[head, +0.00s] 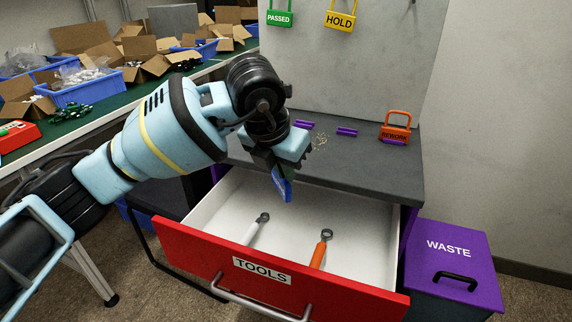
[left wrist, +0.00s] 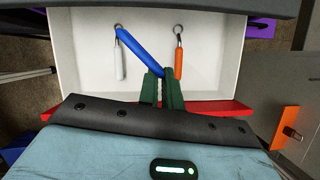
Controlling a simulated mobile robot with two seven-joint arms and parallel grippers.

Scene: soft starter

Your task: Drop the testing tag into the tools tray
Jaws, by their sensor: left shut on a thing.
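The tools tray is an open drawer with a white inside and a red front (head: 205,262) labelled TOOLS; its white floor (left wrist: 95,80) also shows in the left wrist view. My left gripper (head: 281,165) is above the drawer, its green fingers (left wrist: 162,88) shut on a blue tag. The tag (head: 283,186) hangs tilted below the fingers in the head view. In the left wrist view the tag (left wrist: 137,50) looks like a thin blue bar over the drawer floor. Its lettering cannot be read. My right gripper is not in view.
A white-handled wrench (head: 253,232) and an orange-handled wrench (head: 320,250) lie in the drawer. An orange REWORK padlock (head: 396,126) stands on the grey top behind. A purple WASTE bin (head: 452,262) is at right. Boxes and blue bins (head: 85,90) fill the bench at left.

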